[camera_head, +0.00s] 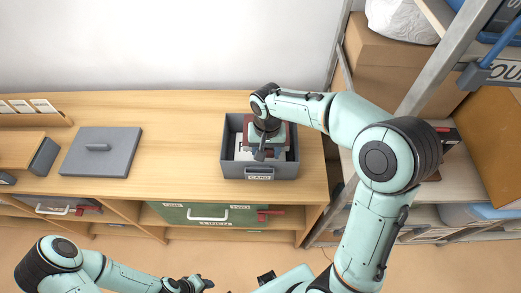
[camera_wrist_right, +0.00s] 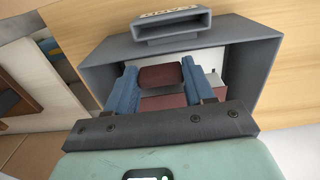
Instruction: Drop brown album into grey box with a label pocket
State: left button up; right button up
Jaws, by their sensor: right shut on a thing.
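The grey box (camera_head: 229,165) stands open on the wooden worktop, with a label pocket (camera_head: 260,174) on its front. The pocket also shows in the right wrist view (camera_wrist_right: 172,27). My right gripper (camera_head: 262,150) points down over the box, its blue fingers (camera_wrist_right: 161,78) inside the box opening in the right wrist view. It is shut on the brown album (camera_wrist_right: 163,100), which shows dark red-brown between and below the fingers. White contents (camera_wrist_right: 210,75) show inside. The album's lower edge is hidden. My left gripper (camera_head: 198,283) is low at the bottom edge, away from the box; its jaws are unclear.
A grey lid (camera_head: 101,158) with a handle lies left on the worktop (camera_head: 180,140). A wooden card holder (camera_head: 30,118) is at the far left. A green drawer (camera_head: 180,212) is below. A shelving rack (camera_head: 430,75) with cardboard boxes stands right, close to my right arm.

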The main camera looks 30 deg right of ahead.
jog(key=shift+w+r, duration=0.1)
jog(key=o, duration=0.7)
jog(key=shift+c, duration=0.2)
jog(key=o, duration=0.3)
pick_arm(q)
jog(key=shift+w+r+p, duration=0.8)
jog(key=shift+w+r, duration=0.2)
jog(key=shift+r, duration=0.1)
pick_arm(e)
notch_tip(320, 180, up, 13)
jog(key=shift+r, duration=0.2)
